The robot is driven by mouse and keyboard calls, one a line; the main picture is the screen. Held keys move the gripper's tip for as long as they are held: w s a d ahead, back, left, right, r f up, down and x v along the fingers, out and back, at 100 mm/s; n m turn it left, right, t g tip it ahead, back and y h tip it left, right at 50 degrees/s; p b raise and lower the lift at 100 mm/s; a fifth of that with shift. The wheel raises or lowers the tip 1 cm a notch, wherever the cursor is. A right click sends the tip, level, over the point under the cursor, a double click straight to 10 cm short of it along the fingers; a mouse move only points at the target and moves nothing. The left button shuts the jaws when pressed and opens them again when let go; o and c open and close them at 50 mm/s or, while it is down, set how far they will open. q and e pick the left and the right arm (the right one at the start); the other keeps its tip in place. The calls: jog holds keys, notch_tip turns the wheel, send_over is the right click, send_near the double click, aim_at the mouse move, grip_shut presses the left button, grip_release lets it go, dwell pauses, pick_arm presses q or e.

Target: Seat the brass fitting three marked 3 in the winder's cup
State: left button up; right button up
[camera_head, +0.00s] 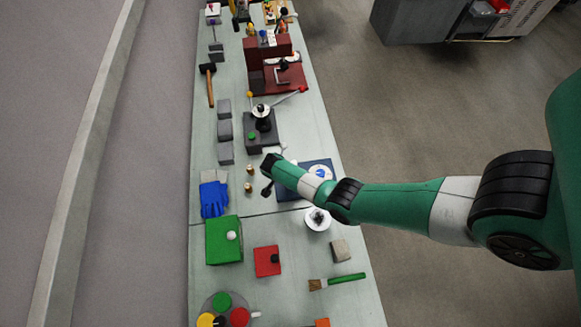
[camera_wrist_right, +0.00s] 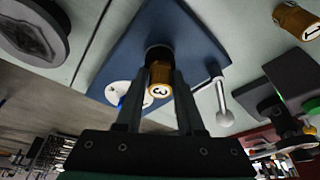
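The brass fitting marked 3 (camera_wrist_right: 159,88) shows in the right wrist view between the two fingers of my right gripper (camera_wrist_right: 159,92). The fingers lie against its sides. Its far end meets a dark round cup (camera_wrist_right: 158,52) on a blue base plate (camera_wrist_right: 190,30); I cannot tell how deep it sits. In the head view my right gripper (camera_head: 268,165) is at the left edge of the blue plate (camera_head: 318,164), and the arm hides the fitting and cup. My left gripper is not in view.
A silver lever (camera_wrist_right: 221,100) stands right of the fingers. A white and blue disc (camera_wrist_right: 118,92) is on the plate. Another brass fitting marked 1 (camera_wrist_right: 298,20) stands apart. In the head view, two brass fittings (camera_head: 249,187) stand left of my gripper, beside blue gloves (camera_head: 214,197).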

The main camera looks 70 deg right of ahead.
jog(key=o, duration=0.4)
jog(key=p+v, duration=0.5)
jog(key=v, duration=0.6)
jog(key=shift+r, duration=0.35)
